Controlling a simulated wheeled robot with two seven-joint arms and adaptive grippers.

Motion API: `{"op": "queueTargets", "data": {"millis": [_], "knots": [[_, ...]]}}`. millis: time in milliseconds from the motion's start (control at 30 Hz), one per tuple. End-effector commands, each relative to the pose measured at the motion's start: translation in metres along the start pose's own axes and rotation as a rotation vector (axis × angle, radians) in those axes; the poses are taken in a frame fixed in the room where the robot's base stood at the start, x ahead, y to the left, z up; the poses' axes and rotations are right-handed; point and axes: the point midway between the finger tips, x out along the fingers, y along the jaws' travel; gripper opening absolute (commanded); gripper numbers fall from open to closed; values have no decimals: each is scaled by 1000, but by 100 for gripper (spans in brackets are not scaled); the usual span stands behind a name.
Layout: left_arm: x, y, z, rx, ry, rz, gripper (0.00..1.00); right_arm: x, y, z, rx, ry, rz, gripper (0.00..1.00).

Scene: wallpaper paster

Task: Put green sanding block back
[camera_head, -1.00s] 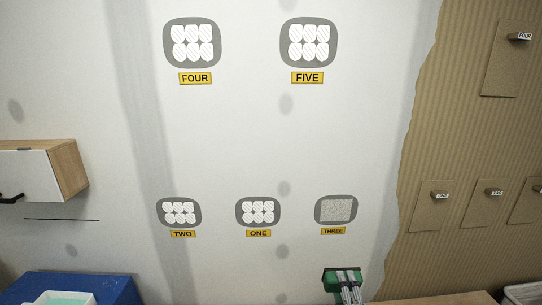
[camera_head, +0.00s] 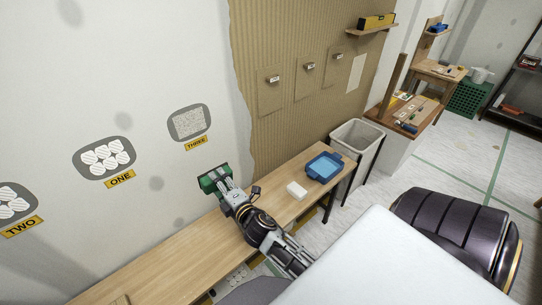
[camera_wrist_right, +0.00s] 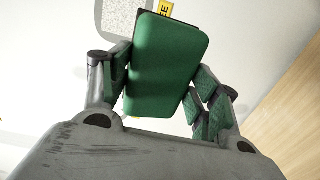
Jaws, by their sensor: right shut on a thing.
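The green sanding block (camera_head: 213,179) is in the jaws of my right gripper (camera_head: 226,190), held above the wooden bench near the wall, below the patch marked THREE (camera_head: 188,122). In the right wrist view the block's green face (camera_wrist_right: 168,62) shows between the two fingers, with a dark strip along its top. The fingers are shut on it, and the right finger shows green pads. My left gripper is in neither current view.
The wooden bench (camera_head: 160,267) runs along the wall. A small white block (camera_head: 297,190) and a blue tray (camera_head: 325,155) are at its far end. A grey bin (camera_head: 358,135) stands beyond.

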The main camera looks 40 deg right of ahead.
Motion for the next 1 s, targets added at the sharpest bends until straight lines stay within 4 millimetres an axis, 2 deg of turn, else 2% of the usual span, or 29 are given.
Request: {"op": "queueTargets", "data": {"millis": [1000], "knots": [[9, 0, 0, 0, 0, 0, 40, 24, 34, -1, -4, 2, -142, 33]]}}
